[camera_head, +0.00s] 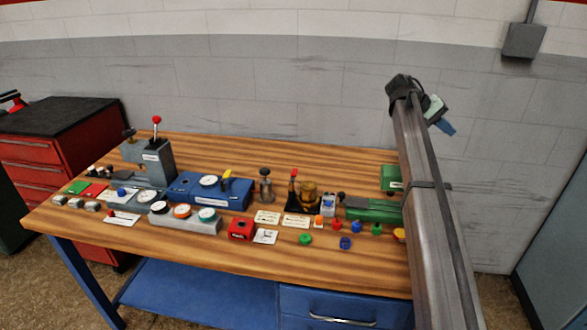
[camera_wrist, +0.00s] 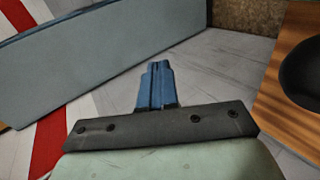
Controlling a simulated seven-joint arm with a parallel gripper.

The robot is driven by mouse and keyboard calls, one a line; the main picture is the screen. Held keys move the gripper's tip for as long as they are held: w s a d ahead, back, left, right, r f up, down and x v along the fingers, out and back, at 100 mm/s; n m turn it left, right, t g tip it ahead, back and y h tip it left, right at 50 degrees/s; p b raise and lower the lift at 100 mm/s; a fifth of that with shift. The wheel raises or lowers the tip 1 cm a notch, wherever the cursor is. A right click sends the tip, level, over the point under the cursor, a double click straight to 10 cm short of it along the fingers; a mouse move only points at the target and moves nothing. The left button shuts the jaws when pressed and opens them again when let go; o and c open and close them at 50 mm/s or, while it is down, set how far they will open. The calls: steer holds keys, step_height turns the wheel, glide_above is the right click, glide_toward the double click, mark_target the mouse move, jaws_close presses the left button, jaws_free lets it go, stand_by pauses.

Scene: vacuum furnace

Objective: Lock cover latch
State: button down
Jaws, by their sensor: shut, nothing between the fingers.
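No cover latch can be made out with certainty at this size. A brass-coloured round vessel (camera_head: 309,194) on a dark base stands near the middle of the bench, with a red-tipped lever (camera_head: 293,174) at its left. A blue box (camera_head: 205,190) with a dial and a yellow handle (camera_head: 228,174) stands left of it. My gripper (camera_head: 447,128) is raised at the right, behind the bench and well apart from these things. In the wrist view its blue fingers (camera_wrist: 158,86) are together with nothing between them.
The wooden bench (camera_head: 250,250) also holds a grey press (camera_head: 150,160), a gauge block (camera_head: 185,221), a green device (camera_head: 372,210) and several coloured knobs. My arm crosses the bench's right end. The front strip is clear. A red cabinet (camera_head: 40,160) stands left.

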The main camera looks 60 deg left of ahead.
steer(key=s+a+f+y, duration=0.1)
steer(key=s+a+y, duration=0.1)
steer(key=s+a, duration=0.7)
steer(key=m+y, duration=0.1)
steer(key=y, duration=0.4)
glide_toward(294, 176)
steer(key=shift+g, duration=0.4)
steer(key=a, duration=0.1)
steer(key=a+r, duration=0.1)
steer(key=a, duration=0.1)
steer(key=s+a+r, duration=0.1)
steer(key=shift+a, duration=0.2)
steer(key=shift+w, duration=0.1)
steer(key=x, duration=0.9)
steer(key=shift+w+f, duration=0.2)
steer(key=shift+f, duration=0.15)
